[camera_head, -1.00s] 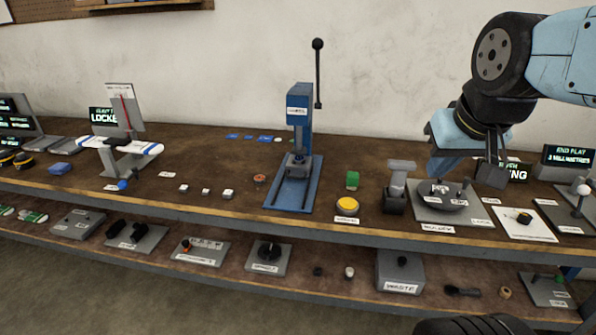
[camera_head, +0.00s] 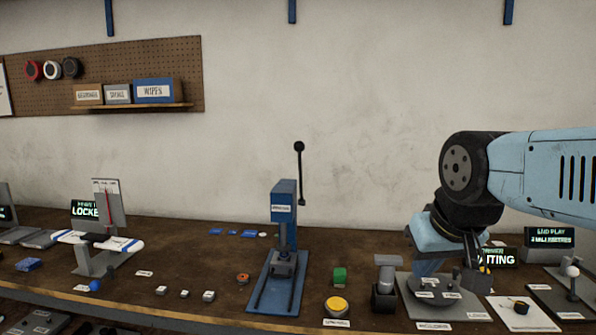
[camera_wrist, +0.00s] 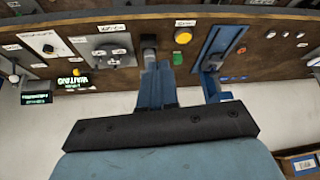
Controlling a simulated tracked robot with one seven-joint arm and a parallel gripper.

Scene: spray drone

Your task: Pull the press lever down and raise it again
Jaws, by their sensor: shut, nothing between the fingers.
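The press (camera_head: 284,215) is a blue column on a blue base plate (camera_head: 277,284), standing on the bench near the middle of the head view. Its lever (camera_head: 301,176) is a thin dark rod with a black ball knob, pointing nearly straight up at the column's right. The press also shows in the wrist view (camera_wrist: 214,45), right of my fingers. My gripper (camera_head: 474,272) is shut and empty, to the right of the press and well apart from the lever, over the round dial plate. In the wrist view my blue fingers (camera_wrist: 157,86) are together.
Between press and gripper stand a green block (camera_head: 339,276), a yellow button (camera_head: 337,305) and a grey-topped post (camera_head: 386,280). A balance-like stand (camera_head: 100,245) is at left. A pegboard (camera_head: 130,60) with a shelf of boxes hangs on the wall. Air around the lever is clear.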

